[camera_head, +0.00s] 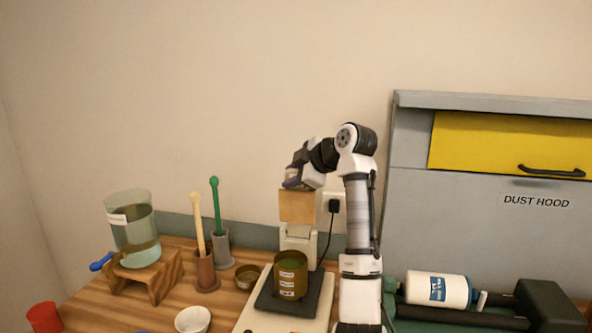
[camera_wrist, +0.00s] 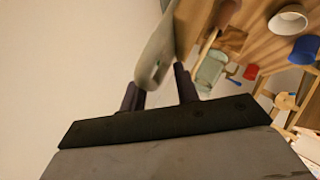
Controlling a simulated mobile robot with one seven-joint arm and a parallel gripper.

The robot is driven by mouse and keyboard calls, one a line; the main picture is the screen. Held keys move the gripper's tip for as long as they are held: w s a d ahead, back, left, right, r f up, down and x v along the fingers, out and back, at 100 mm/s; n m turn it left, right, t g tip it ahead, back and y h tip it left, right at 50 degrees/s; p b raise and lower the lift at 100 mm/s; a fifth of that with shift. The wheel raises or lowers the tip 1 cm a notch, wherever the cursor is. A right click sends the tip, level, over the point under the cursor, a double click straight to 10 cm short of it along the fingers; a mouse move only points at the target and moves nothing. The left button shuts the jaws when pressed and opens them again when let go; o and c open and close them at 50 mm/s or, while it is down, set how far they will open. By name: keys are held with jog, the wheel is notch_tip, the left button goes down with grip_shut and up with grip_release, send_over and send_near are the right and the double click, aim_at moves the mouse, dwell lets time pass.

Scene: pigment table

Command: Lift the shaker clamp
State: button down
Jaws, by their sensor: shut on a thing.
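The shaker (camera_head: 250,318) is a pale machine on the table with a dark plate (camera_head: 268,306). An olive-brown tin (camera_head: 291,274) with labels stands upright on the plate. Behind the tin, a pale post (camera_head: 299,243) carries the clamp (camera_head: 297,207), which shows a flat tan face and stands upright, clear above the tin. My gripper (camera_head: 293,184) is at the clamp's top edge. In the wrist view, my gripper's dark fingers (camera_wrist: 159,92) are shut on a grey-green edge of the clamp (camera_wrist: 157,48). The exact contact is partly hidden.
To the left stand a glass jar (camera_head: 134,235) on a wooden stand (camera_head: 160,279), two pestles in holders (camera_head: 206,270), a small brass bowl (camera_head: 247,277) and a white bowl (camera_head: 193,320). A grey dust hood (camera_head: 480,230) and a white bottle (camera_head: 437,288) are to the right.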

jog(key=shift+w+d+f+m+g+p, duration=0.2)
jog(key=shift+w+f+g, duration=0.15)
jog(key=shift+w, duration=0.2)
jog(key=shift+w+d+f+m+g+p, duration=0.15)
jog(key=shift+w+d+f+m+g, duration=0.15)
jog(key=shift+w, duration=0.25)
jog(key=shift+a+g, duration=0.1)
jog(key=shift+g, duration=0.15)
jog(key=c, duration=1.5)
grip_release()
jog(key=shift+o, duration=0.2)
jog(key=b+v, duration=0.3)
jog(key=v, duration=1.1)
jog(key=shift+s+r+b, duration=0.15)
jog(key=shift+r+b, duration=0.25)
jog(key=shift+a, duration=0.1)
